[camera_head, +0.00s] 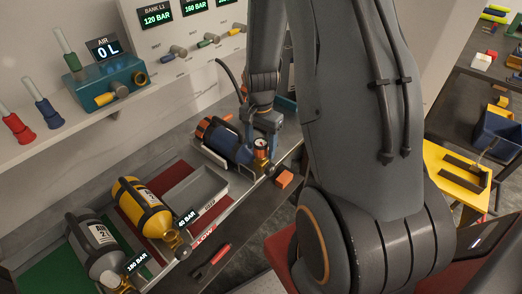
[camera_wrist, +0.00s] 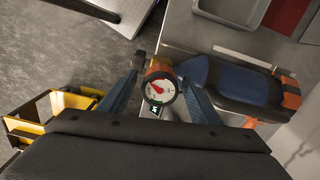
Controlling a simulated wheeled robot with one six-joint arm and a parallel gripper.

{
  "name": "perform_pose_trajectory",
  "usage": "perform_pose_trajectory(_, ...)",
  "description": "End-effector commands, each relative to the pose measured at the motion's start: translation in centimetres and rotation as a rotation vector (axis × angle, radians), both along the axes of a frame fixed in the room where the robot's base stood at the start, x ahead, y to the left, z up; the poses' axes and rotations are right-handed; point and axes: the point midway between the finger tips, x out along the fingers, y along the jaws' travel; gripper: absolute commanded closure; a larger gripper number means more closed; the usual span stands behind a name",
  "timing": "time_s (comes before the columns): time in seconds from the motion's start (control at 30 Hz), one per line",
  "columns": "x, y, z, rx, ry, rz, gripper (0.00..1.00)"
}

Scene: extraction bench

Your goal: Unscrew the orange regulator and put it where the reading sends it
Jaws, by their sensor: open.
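The orange regulator (camera_wrist: 157,66) has a round white gauge with a red needle and shows in the wrist view. It sits at the end of a dark blue cylinder (camera_wrist: 240,85), which lies on its side on the bench. In the head view its gauge (camera_head: 261,143) shows at the right end of the blue cylinder (camera_head: 226,143). My gripper (camera_wrist: 160,78) is open, with one blue finger on each side of the regulator. I cannot tell whether the fingers touch it.
A yellow cylinder (camera_head: 140,205) reads 40 BAR and a grey one (camera_head: 97,246) reads 180 BAR. A teal box (camera_head: 104,82) stands on the shelf.

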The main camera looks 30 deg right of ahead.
Motion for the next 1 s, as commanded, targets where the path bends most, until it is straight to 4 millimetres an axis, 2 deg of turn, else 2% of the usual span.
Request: perform_pose_trajectory(1.0,0.00,0.00,0.00,0.000,0.000,-1.279,0.42)
